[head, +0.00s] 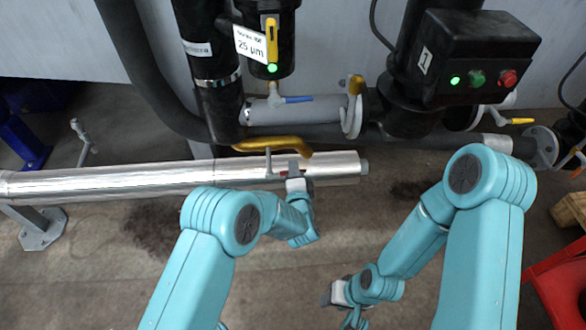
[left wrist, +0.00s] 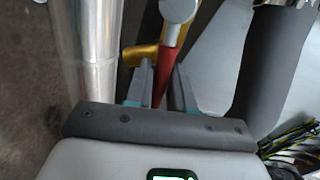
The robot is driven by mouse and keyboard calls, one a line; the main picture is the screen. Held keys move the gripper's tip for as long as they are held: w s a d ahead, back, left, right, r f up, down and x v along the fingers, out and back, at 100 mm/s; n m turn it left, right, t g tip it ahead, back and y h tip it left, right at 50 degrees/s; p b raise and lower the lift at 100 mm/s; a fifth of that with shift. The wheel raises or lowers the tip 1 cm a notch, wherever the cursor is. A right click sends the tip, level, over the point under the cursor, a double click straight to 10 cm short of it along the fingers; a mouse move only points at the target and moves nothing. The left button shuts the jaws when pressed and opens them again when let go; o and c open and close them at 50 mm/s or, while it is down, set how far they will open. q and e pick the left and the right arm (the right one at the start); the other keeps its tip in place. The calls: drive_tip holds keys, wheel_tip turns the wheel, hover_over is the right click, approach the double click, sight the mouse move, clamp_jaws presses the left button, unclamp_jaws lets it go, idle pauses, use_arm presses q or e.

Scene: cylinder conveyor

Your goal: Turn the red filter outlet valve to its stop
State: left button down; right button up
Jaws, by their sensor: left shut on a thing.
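The red valve handle (left wrist: 166,68) runs between the two fingers of my left gripper (left wrist: 161,88) in the left wrist view. A pale metal round end (left wrist: 178,10) shows at its top. In the head view only a small bit of red shows beside my left gripper (head: 290,170), over the shiny pipe; the gripper hides the rest. My left gripper is shut on the red handle. My right gripper (head: 338,293) is low in the head view, away from the pipes; its fingers are too small and hidden to read.
A yellow lever (head: 275,146) lies just behind the left gripper. The shiny pipe (head: 120,178) crosses left of it. A black filter housing (head: 270,60), a blue lever (head: 298,99) and a black pump control box (head: 470,60) stand behind. The floor in front is clear.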

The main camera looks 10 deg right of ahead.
use_arm(q)
drive_tip(key=shift+w+d+f+m, duration=0.1)
drive_tip(key=shift+f+m, duration=0.05)
drive_tip(key=shift+m, duration=0.25)
idle(0.3)
drive_tip(key=c, duration=1.1)
unclamp_jaws()
drive_tip(key=shift+f, duration=0.1)
drive_tip(key=shift+c, duration=0.2)
drive_tip(key=shift+f, duration=0.1)
